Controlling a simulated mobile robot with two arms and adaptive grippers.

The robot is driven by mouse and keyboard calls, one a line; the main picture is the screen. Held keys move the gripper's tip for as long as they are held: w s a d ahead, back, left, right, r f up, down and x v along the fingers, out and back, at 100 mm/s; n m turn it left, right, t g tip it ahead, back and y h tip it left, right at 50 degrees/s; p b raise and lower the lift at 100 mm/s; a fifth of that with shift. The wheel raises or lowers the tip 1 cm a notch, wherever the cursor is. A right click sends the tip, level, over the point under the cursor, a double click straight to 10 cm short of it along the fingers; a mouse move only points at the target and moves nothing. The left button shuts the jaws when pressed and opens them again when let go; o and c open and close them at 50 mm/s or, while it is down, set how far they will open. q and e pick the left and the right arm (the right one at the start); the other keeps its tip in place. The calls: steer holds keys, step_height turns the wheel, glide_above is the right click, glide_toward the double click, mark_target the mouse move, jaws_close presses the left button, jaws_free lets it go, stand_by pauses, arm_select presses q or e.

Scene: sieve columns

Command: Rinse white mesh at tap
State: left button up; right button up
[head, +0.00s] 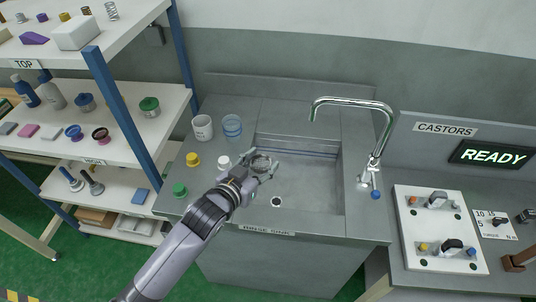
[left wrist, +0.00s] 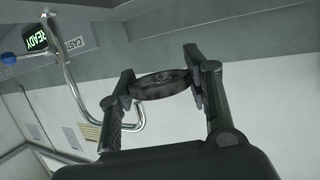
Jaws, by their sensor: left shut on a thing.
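My left gripper (head: 263,163) is shut on a small round mesh disc (head: 260,166) over the left part of the sink basin (head: 315,185). In the left wrist view the disc (left wrist: 163,84) sits between the two fingertips and looks dark grey; its white colour cannot be made out. The chrome tap (head: 390,120) stands at the right of the basin, its spout arching left over the basin's far side. The gripper is left of and nearer than the spout end. A blue knob (head: 376,194) is at the tap's foot. No water is visible. My right gripper is not in view.
A white cup (head: 202,128) and a clear blue-rimmed beaker (head: 232,126) stand left of the basin. Yellow (head: 193,159), white (head: 224,162) and green (head: 180,190) caps lie on the counter's left. A shelf rack is further left, a control panel (head: 440,228) right. The basin's right is clear.

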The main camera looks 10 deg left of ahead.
arm_select(q)
steer(key=shift+w+f, duration=0.35)
steer(key=shift+w, duration=0.05)
steer(key=shift+w+a+f, duration=0.15)
steer(key=shift+f, duration=0.1)
steer(key=shift+w+f+g+h, duration=0.15)
steer(key=shift+g+h, duration=0.15)
steer(key=shift+h, duration=0.1)
steer(key=shift+w+d+f+b, duration=0.1)
steer(key=shift+w+d+b, duration=0.1)
steer(key=shift+b, duration=0.15)
steer(key=w+d+f+b, duration=0.2)
steer(key=w+d+b, duration=0.5)
steer(key=w+d, duration=0.2)
steer(key=shift+d+f, duration=0.15)
steer(key=shift+d, duration=0.1)
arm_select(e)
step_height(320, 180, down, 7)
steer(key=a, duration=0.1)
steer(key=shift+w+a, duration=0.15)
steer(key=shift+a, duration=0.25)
